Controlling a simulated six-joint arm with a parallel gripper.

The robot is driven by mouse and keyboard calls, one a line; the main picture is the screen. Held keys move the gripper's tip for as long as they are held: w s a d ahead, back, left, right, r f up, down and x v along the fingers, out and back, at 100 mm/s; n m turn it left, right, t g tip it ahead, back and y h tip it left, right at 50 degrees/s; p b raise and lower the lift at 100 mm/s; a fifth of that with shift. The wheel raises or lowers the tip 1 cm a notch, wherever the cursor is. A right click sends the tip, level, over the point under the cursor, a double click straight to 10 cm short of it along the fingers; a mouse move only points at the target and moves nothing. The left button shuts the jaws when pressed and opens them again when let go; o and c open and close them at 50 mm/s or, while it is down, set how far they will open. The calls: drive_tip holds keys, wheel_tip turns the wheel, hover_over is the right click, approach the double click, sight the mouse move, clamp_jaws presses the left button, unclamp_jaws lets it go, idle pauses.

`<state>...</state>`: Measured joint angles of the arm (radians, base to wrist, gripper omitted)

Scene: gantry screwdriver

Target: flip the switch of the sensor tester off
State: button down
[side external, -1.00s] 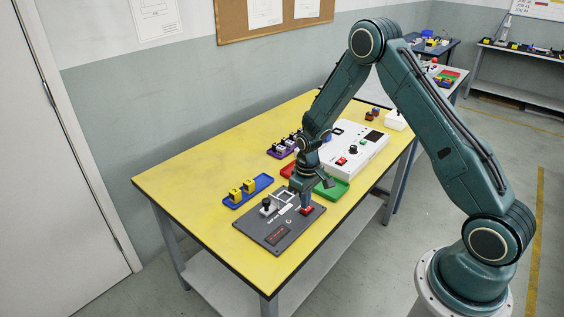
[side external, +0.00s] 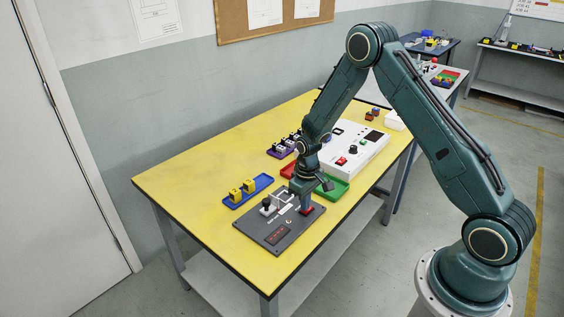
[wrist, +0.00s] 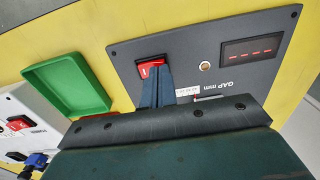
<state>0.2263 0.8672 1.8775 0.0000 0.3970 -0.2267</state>
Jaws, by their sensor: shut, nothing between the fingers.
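The sensor tester is a dark grey panel (side external: 262,228) at the near end of the yellow table. It also fills the upper right of the wrist view (wrist: 208,46). Its red rocker switch (wrist: 151,62) is at the panel's edge, with white marks on it. Its small display (wrist: 252,50) shows red dashes. My gripper (wrist: 156,72) is shut and empty, its fingertips right at the switch and covering part of it. I cannot tell whether they touch it. In the side view my gripper (side external: 306,206) points down over the switch, which is mostly hidden.
A green tray (wrist: 68,86) lies close beside the panel. A white box (side external: 352,152) with its own red switch stands farther along the table. A blue tray (side external: 237,201) with yellow blocks lies behind the panel. The table's left end (side external: 175,180) is clear.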

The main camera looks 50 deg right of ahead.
drive_tip(key=shift+f, duration=0.15)
idle(0.3)
drive_tip(key=shift+r, duration=3.45)
drive_tip(key=shift+r, duration=0.1)
